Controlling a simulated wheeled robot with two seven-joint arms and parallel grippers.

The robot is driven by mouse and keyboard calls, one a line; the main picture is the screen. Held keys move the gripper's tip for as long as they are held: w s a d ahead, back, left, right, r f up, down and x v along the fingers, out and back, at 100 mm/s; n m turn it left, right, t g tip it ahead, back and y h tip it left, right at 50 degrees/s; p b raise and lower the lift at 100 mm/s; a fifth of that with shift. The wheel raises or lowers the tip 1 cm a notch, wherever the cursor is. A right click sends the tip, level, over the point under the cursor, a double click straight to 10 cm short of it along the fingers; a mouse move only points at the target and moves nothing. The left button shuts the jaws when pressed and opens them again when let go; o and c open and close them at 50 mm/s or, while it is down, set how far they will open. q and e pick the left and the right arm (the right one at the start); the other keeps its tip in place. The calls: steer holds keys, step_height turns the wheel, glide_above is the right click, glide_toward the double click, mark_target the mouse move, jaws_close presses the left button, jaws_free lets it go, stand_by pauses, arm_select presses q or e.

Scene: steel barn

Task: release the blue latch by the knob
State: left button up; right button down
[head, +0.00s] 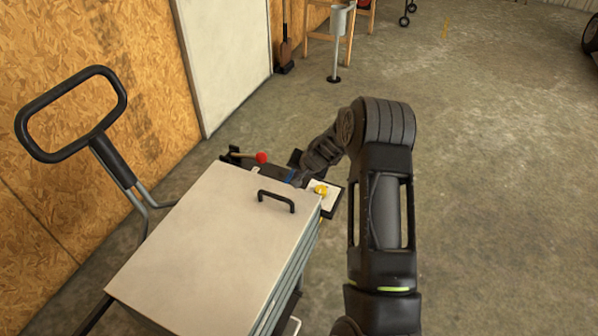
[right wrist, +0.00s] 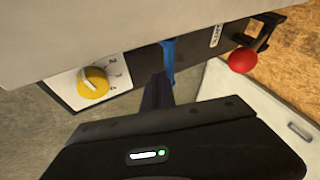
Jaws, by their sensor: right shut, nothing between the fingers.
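The blue latch (right wrist: 168,62) is a narrow blue strip on the dark panel along the cart's edge, between a yellow dial knob (right wrist: 93,82) and a red ball (right wrist: 243,61). My left gripper is not in view.
The cart's pale top (head: 215,240) carries a black handle (head: 276,201). A black push-bar (head: 122,92) rises at the left. A wooden wall (head: 90,40) and a white door (head: 225,55) stand behind. The concrete floor (head: 490,180) at the right is clear.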

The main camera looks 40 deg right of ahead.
stand_by(0.4)
steer(key=shift+w+f+n+b, duration=0.15)
steer(key=shift+n+b, duration=0.15)
steer(key=shift+b, duration=0.35)
steer(key=shift+y, duration=0.3)
